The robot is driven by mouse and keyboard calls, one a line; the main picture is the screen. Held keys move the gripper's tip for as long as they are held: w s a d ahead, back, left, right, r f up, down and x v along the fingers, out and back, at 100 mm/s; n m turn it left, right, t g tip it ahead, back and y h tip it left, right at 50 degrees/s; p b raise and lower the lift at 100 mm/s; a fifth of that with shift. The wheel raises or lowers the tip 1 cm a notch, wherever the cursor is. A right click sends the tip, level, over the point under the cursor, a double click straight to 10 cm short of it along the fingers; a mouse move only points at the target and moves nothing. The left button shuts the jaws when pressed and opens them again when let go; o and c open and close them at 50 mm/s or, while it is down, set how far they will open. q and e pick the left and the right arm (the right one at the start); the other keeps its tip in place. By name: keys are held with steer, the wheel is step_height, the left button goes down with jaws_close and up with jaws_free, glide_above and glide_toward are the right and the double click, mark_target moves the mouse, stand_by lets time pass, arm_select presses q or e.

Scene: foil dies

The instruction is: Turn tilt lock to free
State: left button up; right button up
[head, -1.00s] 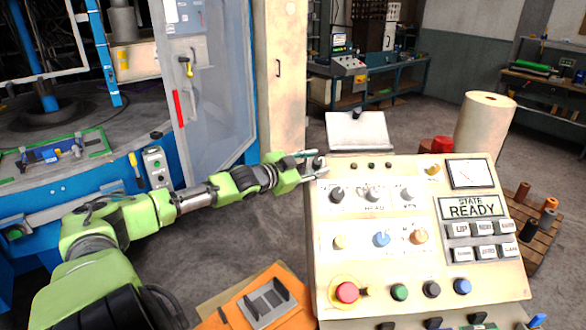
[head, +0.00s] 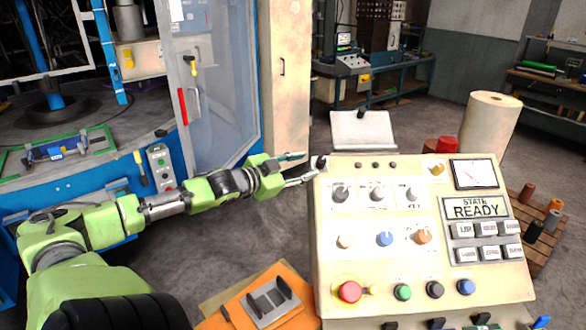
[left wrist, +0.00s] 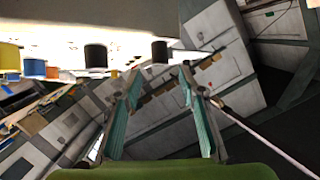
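The control panel (head: 330,262) carries several knobs, and I cannot read which label marks the tilt lock. A small black knob (head: 320,162) stands at the panel's top left corner. My left gripper (head: 308,167) is open and empty just left of this knob, with its fingers pointing at it. In the left wrist view, the open fingers (left wrist: 158,82) have a gap between them, and a black knob (left wrist: 160,52) shows beyond their tips, apart from them. My right gripper is not in view.
The panel also has dark selector knobs (head: 340,194), a blue knob (head: 385,239), a red emergency button (head: 349,292) and a READY display (head: 475,208). An orange board with a grey bracket (head: 270,303) lies below my left arm. A paper roll (head: 490,135) stands behind.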

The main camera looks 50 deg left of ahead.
arm_select(q)
steer(key=shift+s+r, duration=0.2)
steer(key=shift+s, duration=0.7)
steer(key=shift+s+r, duration=0.2)
steer(key=shift+s, duration=0.65)
